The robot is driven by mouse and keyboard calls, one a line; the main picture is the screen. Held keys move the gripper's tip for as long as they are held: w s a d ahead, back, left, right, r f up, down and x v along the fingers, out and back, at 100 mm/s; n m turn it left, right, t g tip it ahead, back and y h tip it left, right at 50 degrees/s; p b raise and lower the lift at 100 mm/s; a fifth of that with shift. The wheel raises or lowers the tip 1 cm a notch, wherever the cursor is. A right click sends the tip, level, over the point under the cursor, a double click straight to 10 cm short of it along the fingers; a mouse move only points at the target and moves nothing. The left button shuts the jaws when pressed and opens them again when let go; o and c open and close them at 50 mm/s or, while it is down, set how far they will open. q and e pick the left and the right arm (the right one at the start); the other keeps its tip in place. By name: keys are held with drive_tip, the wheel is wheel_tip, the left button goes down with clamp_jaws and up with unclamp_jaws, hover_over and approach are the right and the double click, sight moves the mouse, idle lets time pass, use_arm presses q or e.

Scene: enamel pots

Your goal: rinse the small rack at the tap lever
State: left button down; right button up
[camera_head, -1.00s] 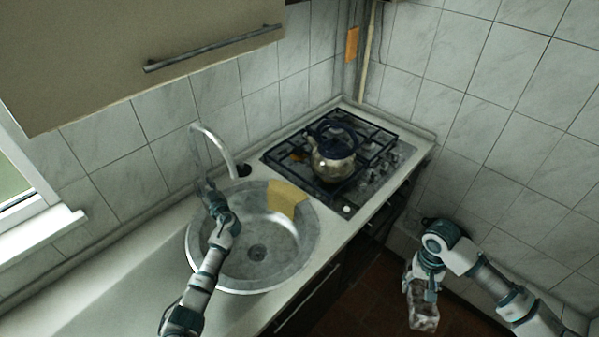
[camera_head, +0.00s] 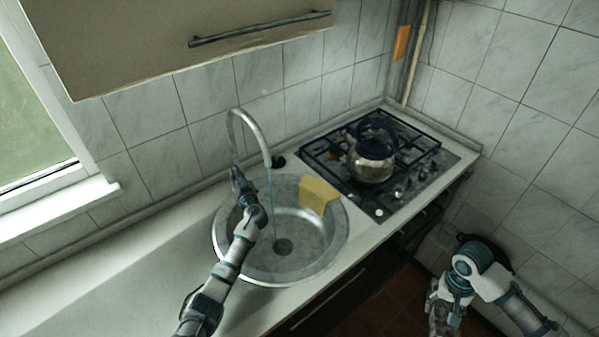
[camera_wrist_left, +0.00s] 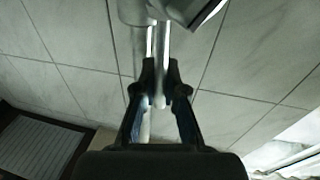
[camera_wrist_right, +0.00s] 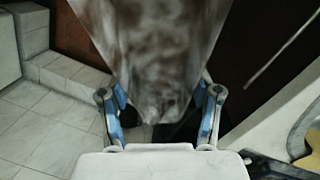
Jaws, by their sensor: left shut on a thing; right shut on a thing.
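My left gripper (camera_head: 237,176) is at the tap (camera_head: 247,115) beside the sink. In the left wrist view its fingers are shut on a thin metal part, the tap lever (camera_wrist_left: 159,50). A thin bluish stream of water (camera_head: 272,195) falls from the spout into the sink. My right gripper (camera_head: 440,300) is at the lower right, off the counter's front. The rack hangs low in the head view (camera_head: 440,322), partly cut off by the frame edge, outside the sink.
The round metal sink (camera_head: 225,262) has a yellow cloth (camera_head: 318,194) over its far right rim. A kettle (camera_head: 371,163) stands on the gas hob (camera_head: 425,160) to the right. A wall cabinet (camera_head: 170,35) hangs above. The counter (camera_head: 110,265) left of the sink is clear.

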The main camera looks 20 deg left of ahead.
use_arm(q)
drive_tip(key=shift+s+d+f+b, duration=0.15)
drive_tip(key=shift+s+f+b, duration=0.2)
drive_tip(key=shift+b, duration=0.35)
use_arm(e)
wheel_tip(320, 180, down, 3)
drive_tip(key=shift+s+a+r, duration=0.1)
drive_tip(key=shift+r, duration=0.05)
use_arm(q)
drive_tip(key=shift+w, duration=0.1)
drive_tip(key=shift+d, duration=0.1)
use_arm(e)
drive_tip(key=shift+r, duration=0.1)
use_arm(q)
drive_tip(key=c, duration=1.2)
unclamp_jaws()
drive_tip(key=shift+r, duration=0.15)
wheel_tip(320, 180, up, 10)
drive_tip(key=shift+f, duration=0.1)
